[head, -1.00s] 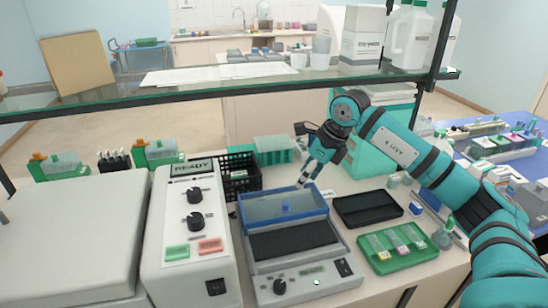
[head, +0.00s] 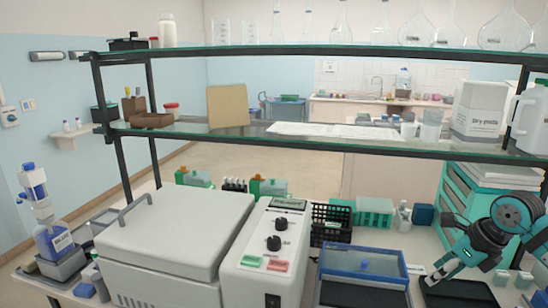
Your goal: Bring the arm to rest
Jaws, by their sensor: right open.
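My right arm comes in at the right edge, and its teal and black gripper (head: 438,275) points down and to the left. The gripper is open, and I see nothing between its fingers. It is above the bench, over or near a black tray (head: 455,294), to the right of a blue-rimmed clear box (head: 362,268). I cannot tell how high it hangs above the tray. Most of the right arm lies outside the picture. My left gripper is not in view.
A glass shelf (head: 225,140) with black posts crosses above the bench. A white control box (head: 262,262) and a lidded grey machine (head: 170,240) stand left of the blue-rimmed box. Behind are a black basket (head: 331,226) and a green rack (head: 375,213). A teal drawer unit (head: 455,195) stands close behind the gripper.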

